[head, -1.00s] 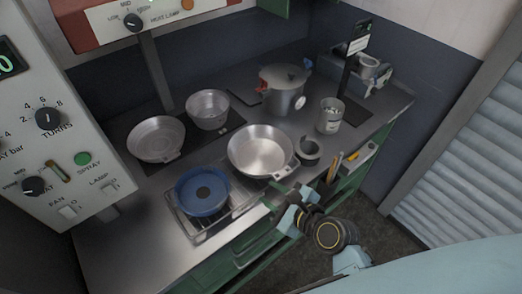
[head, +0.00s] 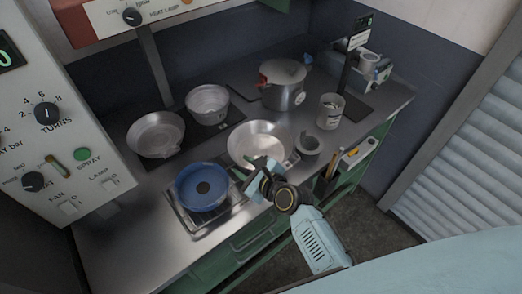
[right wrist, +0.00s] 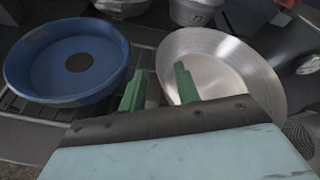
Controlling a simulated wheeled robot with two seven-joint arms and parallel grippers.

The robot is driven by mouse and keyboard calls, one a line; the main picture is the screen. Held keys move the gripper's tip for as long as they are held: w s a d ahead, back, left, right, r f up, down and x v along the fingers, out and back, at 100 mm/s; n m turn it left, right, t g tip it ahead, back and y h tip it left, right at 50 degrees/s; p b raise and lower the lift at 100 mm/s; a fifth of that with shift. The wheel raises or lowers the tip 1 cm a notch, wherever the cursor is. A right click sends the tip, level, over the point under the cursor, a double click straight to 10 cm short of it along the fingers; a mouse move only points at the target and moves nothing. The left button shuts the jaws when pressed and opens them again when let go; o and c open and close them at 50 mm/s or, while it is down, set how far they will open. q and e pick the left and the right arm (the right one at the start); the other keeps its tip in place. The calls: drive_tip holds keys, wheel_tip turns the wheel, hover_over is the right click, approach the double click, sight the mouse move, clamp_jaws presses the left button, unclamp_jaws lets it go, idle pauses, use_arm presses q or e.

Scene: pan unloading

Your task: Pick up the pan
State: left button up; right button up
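A shiny silver pan (head: 258,137) sits on the counter in the middle of the head view, its near side partly hidden by my right gripper. A blue round pan (head: 202,188) with a dark centre spot sits on a wire rack to its left. My right gripper (head: 240,173) is above the gap between these two. In the right wrist view its green fingers (right wrist: 158,86) are apart with nothing between them. The right finger overlaps the left side of the silver pan (right wrist: 222,68) there; contact cannot be told. The blue pan (right wrist: 68,62) lies left of the fingers. My left gripper is not in view.
Two more silver pans, one shallow (head: 156,135) and one deeper (head: 208,104), stand behind. A lidded pot (head: 283,86), a can (head: 331,111) and a small grey cup (head: 308,150) stand to the right. A control panel (head: 50,130) borders the left.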

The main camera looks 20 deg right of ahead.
drive_tip(key=shift+w+a+f, duration=0.25)
drive_tip(key=shift+w, duration=0.4)
drive_tip(key=shift+c, duration=0.2)
clamp_jaws()
